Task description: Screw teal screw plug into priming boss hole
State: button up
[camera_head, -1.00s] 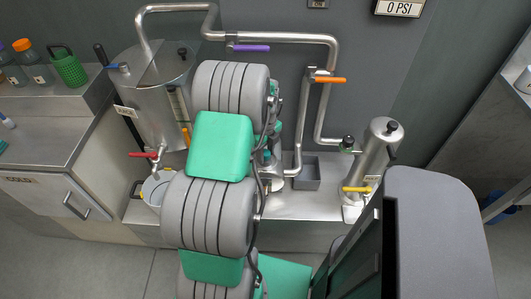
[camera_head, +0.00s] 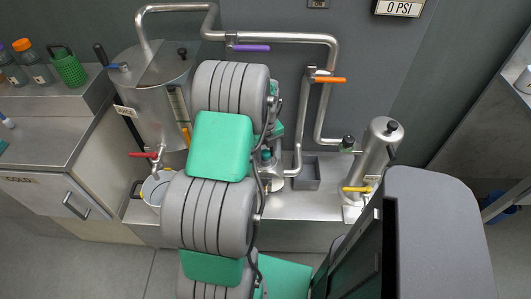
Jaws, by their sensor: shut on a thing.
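My arm hangs across the middle of the view and hides most of my gripper (camera_head: 268,150). Only a small part of the wrist and gripper shows at the arm's right edge, low over the steel pump body (camera_head: 272,180). A small dark teal shape, which looks like the teal screw plug (camera_head: 266,156), shows there just above the pump body. My gripper is shut on it, though its fingertips are not clear. The priming boss hole is hidden, so I cannot tell how deep the plug sits or whether it is tilted.
A steel tank (camera_head: 150,90) stands to the left, with a bucket (camera_head: 157,188) below it. A grey square bin (camera_head: 306,172) and a steel canister (camera_head: 378,150) stand to the right. Pipes with a purple (camera_head: 250,48) and an orange handle (camera_head: 329,80) run behind.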

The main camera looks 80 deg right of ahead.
jog(key=o, duration=1.4)
